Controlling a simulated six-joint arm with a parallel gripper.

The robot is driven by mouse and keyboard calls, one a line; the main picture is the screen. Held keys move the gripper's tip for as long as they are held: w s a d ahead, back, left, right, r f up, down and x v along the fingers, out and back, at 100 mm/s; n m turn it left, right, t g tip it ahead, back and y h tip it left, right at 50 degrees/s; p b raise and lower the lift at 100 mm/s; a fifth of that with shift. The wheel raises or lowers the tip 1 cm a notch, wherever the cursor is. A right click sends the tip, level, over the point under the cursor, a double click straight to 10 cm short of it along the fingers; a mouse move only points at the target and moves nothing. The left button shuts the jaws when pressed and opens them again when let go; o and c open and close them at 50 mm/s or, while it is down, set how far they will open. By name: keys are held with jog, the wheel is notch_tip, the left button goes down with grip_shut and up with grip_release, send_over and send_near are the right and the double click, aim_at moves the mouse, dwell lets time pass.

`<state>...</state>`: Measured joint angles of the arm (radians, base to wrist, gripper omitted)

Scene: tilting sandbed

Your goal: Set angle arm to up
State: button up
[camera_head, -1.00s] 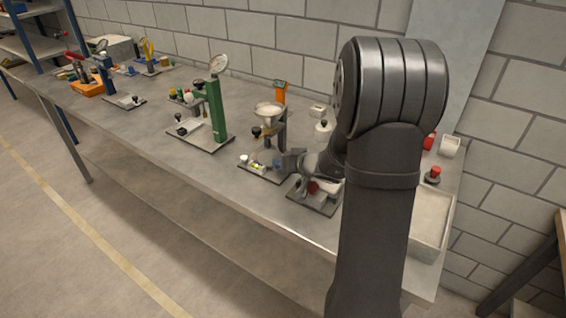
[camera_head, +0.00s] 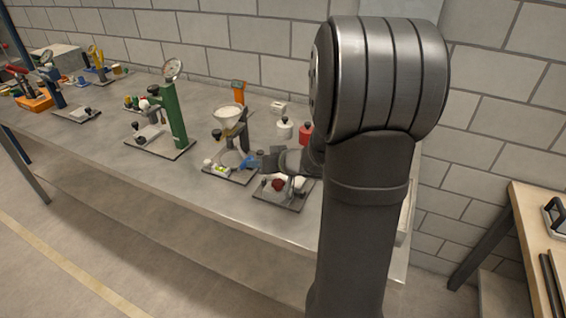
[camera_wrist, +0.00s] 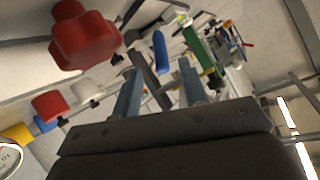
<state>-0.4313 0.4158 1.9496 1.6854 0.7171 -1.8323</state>
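The tilting sandbed's angle arm is not clear to me; a blue handle (camera_head: 248,163) on the funnel stand's base (camera_head: 230,178) may be it. In the wrist view a blue bar (camera_wrist: 160,50) and a dark bar (camera_wrist: 146,73) appear between my fingers, beyond the tips. My gripper (camera_wrist: 160,68) has its two fingers apart with nothing clearly held. In the head view my gripper (camera_head: 272,161) is small and partly hidden by my arm, above the plate with the red knob (camera_head: 278,185). That red knob is large and close at upper left in the wrist view (camera_wrist: 85,36).
The green stand (camera_head: 175,115) with a dial is to the left. A white funnel (camera_head: 228,116), an orange device (camera_head: 238,91), a white jar (camera_head: 285,127) and a red jar (camera_head: 306,133) stand near. The bench (camera_head: 215,215) is clear along its front. A block wall is behind.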

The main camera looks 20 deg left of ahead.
jog(key=v, duration=1)
